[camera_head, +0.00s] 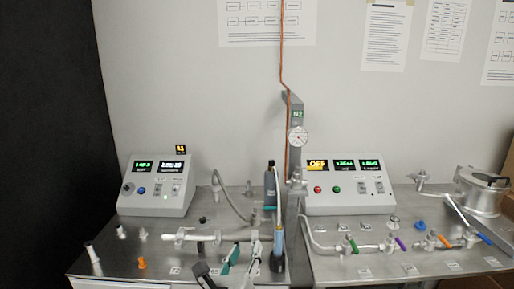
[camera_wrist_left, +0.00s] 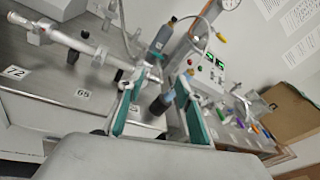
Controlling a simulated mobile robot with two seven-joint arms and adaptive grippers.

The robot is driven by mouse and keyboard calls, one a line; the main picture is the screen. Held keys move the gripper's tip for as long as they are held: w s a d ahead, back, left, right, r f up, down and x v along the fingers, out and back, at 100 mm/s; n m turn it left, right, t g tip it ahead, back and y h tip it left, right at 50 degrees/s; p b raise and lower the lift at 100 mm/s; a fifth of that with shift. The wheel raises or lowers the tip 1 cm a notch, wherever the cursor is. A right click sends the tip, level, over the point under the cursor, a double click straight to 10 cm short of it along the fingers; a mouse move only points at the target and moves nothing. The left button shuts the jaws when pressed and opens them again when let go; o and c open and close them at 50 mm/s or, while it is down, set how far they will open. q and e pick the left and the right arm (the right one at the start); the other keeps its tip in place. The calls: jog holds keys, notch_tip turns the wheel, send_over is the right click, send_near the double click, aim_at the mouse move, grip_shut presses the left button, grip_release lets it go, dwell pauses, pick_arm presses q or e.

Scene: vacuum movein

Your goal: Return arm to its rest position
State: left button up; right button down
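My left gripper (camera_head: 243,254) is low in the middle of the head view, over the front of the left bench. Its two teal-padded fingers stand apart, and the left wrist view (camera_wrist_left: 157,80) also shows it open. I see nothing clamped between the fingers. A blue and dark upright cylinder (camera_head: 278,248) stands just right of the gripper. In the left wrist view a blue-grey cylinder (camera_wrist_left: 161,103) shows between the fingers; whether it is beyond them or touching I cannot tell. My right gripper is in neither view.
A horizontal metal tube assembly (camera_head: 195,237) lies close behind the gripper. Control boxes stand behind, left (camera_head: 155,187) and right (camera_head: 345,186). A post with a gauge (camera_head: 297,137) rises between the benches. The right bench carries valves with coloured handles (camera_head: 400,243) and a metal pot (camera_head: 482,190).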

pick_arm(q)
jog(key=s+a+f+n+g, duration=0.2)
jog(key=s+a+f+n, duration=0.15)
jog(key=f+n, duration=0.5)
jog(key=s+a+f+n+g, duration=0.25)
jog(key=s+f+n, duration=0.2)
jog(key=f, duration=0.65)
jog(key=s+a+f+n+g+y, duration=0.1)
jog(key=s+a+f+n, duration=1.2)
jog(key=s+f+n, duration=0.2)
jog(key=shift+s+a+f+n, duration=0.15)
jog(key=shift+s+f+n, duration=0.1)
jog(key=shift+s+n, duration=0.7)
jog(key=shift+w, duration=0.2)
